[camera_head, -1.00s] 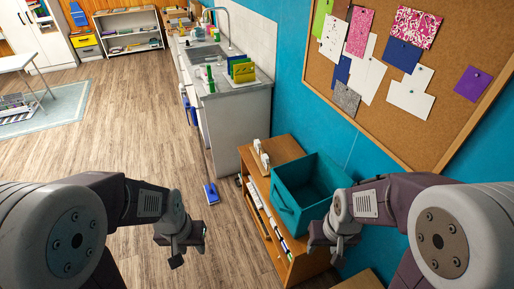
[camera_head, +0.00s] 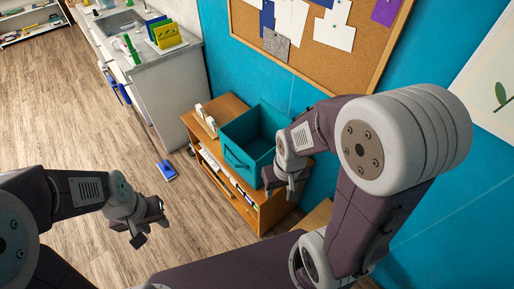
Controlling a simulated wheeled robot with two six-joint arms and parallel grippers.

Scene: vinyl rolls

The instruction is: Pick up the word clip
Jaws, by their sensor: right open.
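A small white object (camera_head: 206,120) with upright parts stands on top of the low wooden shelf, left of the teal bin. It may be the word clip, but it is too small to tell. My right gripper (camera_head: 281,194) is open and empty, over the front right of the teal bin and to the right of the white object. My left gripper (camera_head: 151,229) appears open and empty above the floor, to the left of and nearer than the shelf.
The teal bin (camera_head: 238,158) stands on the wooden shelf (camera_head: 222,107), with books below. A blue item (camera_head: 166,170) lies on the floor. A sink counter (camera_head: 158,58) stands behind. A corkboard (camera_head: 340,55) hangs on the blue wall.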

